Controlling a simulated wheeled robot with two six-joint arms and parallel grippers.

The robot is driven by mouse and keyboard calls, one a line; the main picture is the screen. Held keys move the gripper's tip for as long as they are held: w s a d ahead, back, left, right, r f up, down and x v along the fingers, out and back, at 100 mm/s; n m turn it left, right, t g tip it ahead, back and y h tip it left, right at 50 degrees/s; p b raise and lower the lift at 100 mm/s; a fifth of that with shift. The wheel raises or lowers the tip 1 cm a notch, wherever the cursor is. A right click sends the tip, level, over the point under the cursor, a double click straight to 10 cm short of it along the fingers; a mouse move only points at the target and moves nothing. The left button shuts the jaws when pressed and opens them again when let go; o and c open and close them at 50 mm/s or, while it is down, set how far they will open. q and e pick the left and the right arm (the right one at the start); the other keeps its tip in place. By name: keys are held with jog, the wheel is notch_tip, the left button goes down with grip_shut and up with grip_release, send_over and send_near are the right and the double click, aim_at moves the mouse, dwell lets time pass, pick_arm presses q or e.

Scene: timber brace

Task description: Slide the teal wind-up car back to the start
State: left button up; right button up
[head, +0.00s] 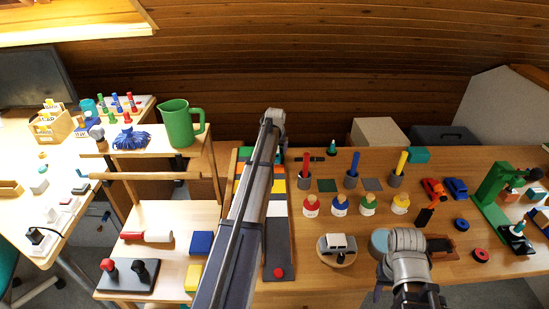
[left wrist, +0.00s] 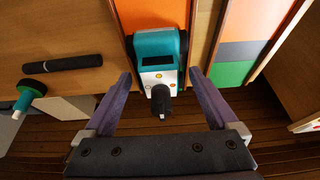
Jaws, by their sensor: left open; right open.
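The teal wind-up car (left wrist: 158,50) sits on an orange lane of a coloured board in the left wrist view, with its white part and black knob (left wrist: 160,98) facing the gripper. My left gripper (left wrist: 160,78) is open, with one purple finger on each side of the car and gaps showing between. In the head view, my left arm reaches across the board (head: 277,235) to its far end, hiding the car and the left gripper. My right gripper (head: 415,296) is open and appears empty at the bottom edge, right of centre.
A green jug (head: 180,122) stands on the left shelf.

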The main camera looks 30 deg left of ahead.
pick_arm(q)
jog(key=shift+w+a+f, duration=0.1)
jog(key=shift+w+f, duration=0.05)
jog(key=shift+f, duration=0.3)
jog(key=shift+r, duration=0.1)
jog(key=shift+c, duration=0.4)
grip_shut()
